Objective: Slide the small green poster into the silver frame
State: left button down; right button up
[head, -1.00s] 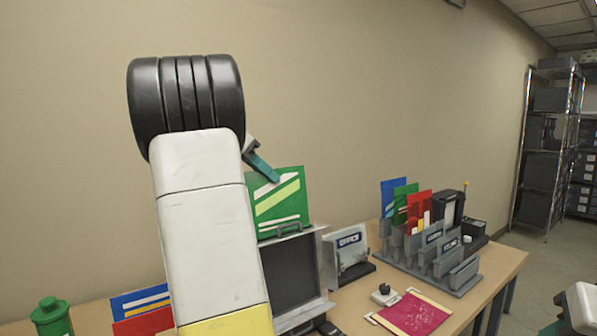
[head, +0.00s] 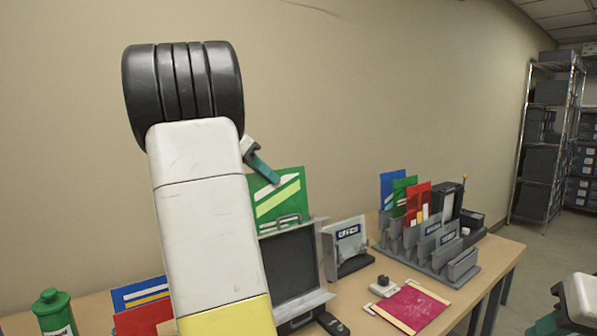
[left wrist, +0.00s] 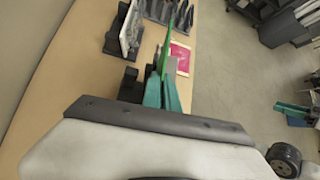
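The green poster (head: 280,203) with pale stripes stands upright over the top of the silver frame (head: 325,296), which has a dark panel and a grey handle. Its lower edge is hidden at the frame's top, so I cannot tell how deep it sits. My left gripper (head: 263,168) holds the poster's upper left part; my arm hides much of the frame's left side. In the left wrist view, the teal fingers (left wrist: 161,92) close around the poster (left wrist: 167,45), seen nearly edge-on. My right gripper (left wrist: 292,109) is small at the right of that view, away from the table.
A grey stand with a white sign (head: 347,242) is right of the frame. Behind it is a grey slotted rack (head: 460,268) with coloured sheets. A magenta sheet (head: 412,308) lies on the table (head: 500,258). A green bottle (head: 53,315) stands at left.

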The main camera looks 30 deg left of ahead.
aim_at(273, 216)
pick_arm(q)
jog(key=shift+s+d+f, duration=0.15)
jog(key=shift+d+f, duration=0.1)
jog(key=shift+f, duration=1.3)
jog(key=shift+s+d+f, duration=0.1)
jog(key=shift+d+f, duration=0.1)
jog(key=shift+f, duration=1.3)
jog(key=shift+s+d+f, duration=0.15)
jog(key=shift+d+f, duration=0.1)
jog(key=shift+f, duration=1.3)
